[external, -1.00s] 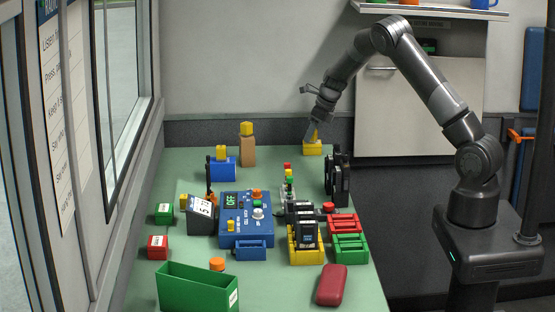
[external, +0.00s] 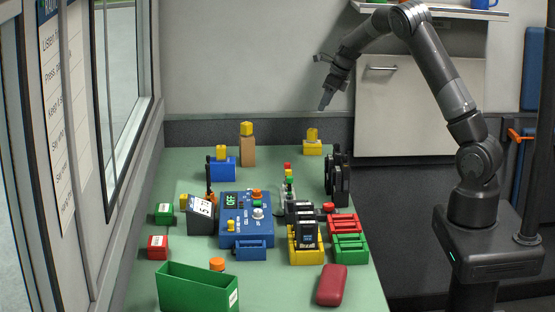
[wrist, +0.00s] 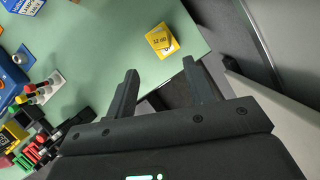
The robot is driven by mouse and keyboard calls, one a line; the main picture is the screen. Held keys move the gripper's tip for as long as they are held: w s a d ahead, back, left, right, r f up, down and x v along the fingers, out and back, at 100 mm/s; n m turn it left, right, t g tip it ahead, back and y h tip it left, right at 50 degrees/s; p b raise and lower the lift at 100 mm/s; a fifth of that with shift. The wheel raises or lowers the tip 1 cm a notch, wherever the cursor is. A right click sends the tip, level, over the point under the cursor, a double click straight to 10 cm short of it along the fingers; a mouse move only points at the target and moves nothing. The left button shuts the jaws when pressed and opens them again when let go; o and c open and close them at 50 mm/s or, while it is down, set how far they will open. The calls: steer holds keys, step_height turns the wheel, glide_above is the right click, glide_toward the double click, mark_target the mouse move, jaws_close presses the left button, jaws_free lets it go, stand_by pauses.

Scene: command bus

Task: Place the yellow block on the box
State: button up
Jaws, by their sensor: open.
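A small yellow block (external: 312,134) rests on top of a yellow box (external: 312,149) at the far right corner of the green table. In the wrist view a yellow item with a printed label (wrist: 162,40) lies near the table corner, seen from above; I cannot separate block from box there. Another yellow block (external: 247,128) sits on an upright brown box (external: 248,154), and a further yellow piece (external: 222,152) is on a blue box (external: 223,170). My gripper (external: 323,107) is open and empty, above and apart from the yellow box; its fingers (wrist: 160,75) show nothing between them.
A blue control panel (external: 244,218), dark modules (external: 305,225) and red and green trays (external: 350,246) crowd the middle of the table. A green bin (external: 197,290) and a red case (external: 331,285) are in front. A cabinet (external: 404,110) stands behind my arm.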

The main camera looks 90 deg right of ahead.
steer(key=w+a+r+n+y, duration=0.15)
steer(key=a+r+n, duration=0.35)
steer(key=a, duration=0.5)
steer(key=w+a+r+n+t, duration=0.1)
steer(key=w+a+r+n, duration=0.15)
steer(key=a+n, duration=0.65)
steer(key=w+a+r+n+y, duration=0.1)
steer(key=a+r+n, duration=0.35)
steer(key=a, duration=0.75)
steer(key=s+a+n, duration=0.8)
steer(key=a+n, duration=0.3)
steer(key=a, duration=0.1)
steer(key=s+a+n, duration=0.8)
steer(key=a+n, duration=0.3)
steer(key=a, duration=0.1)
steer(key=shift+s+r+t+h, duration=0.3)
steer(key=shift+s+r+h, duration=0.05)
steer(key=shift+s+r, duration=0.1)
